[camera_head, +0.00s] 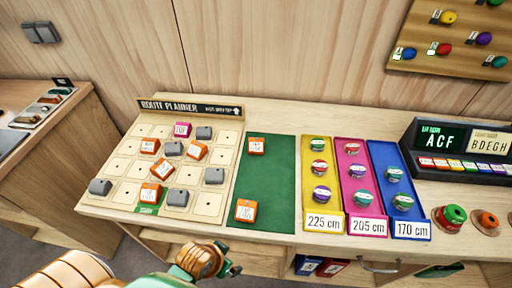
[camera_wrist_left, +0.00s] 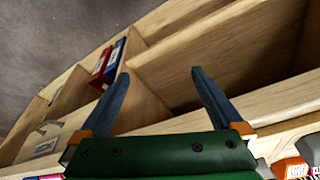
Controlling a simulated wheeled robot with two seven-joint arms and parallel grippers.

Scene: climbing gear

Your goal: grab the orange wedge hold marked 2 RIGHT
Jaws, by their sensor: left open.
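Several orange wedge holds with white labels show in the head view; the print is too small to tell which is marked 2 RIGHT. Two lie on the green mat (camera_head: 268,185): a far orange hold (camera_head: 256,146) and a near orange hold (camera_head: 245,211). Others sit on the route planner board (camera_head: 120,164), among them an orange hold (camera_head: 151,193) on a green cell. My left gripper (camera_head: 230,265) is low in front of the table edge, short of the board and mat. In the left wrist view its blue fingers (camera_wrist_left: 161,78) are apart with nothing between them.
Grey blocks (camera_head: 177,197) and a magenta block (camera_head: 182,129) also occupy the board. Yellow (camera_head: 335,206), magenta (camera_head: 347,170) and blue (camera_head: 378,165) trays with round holds stand right of the mat. A display box (camera_head: 425,133) stands at right. Shelves with binders (camera_wrist_left: 105,62) are below the tabletop.

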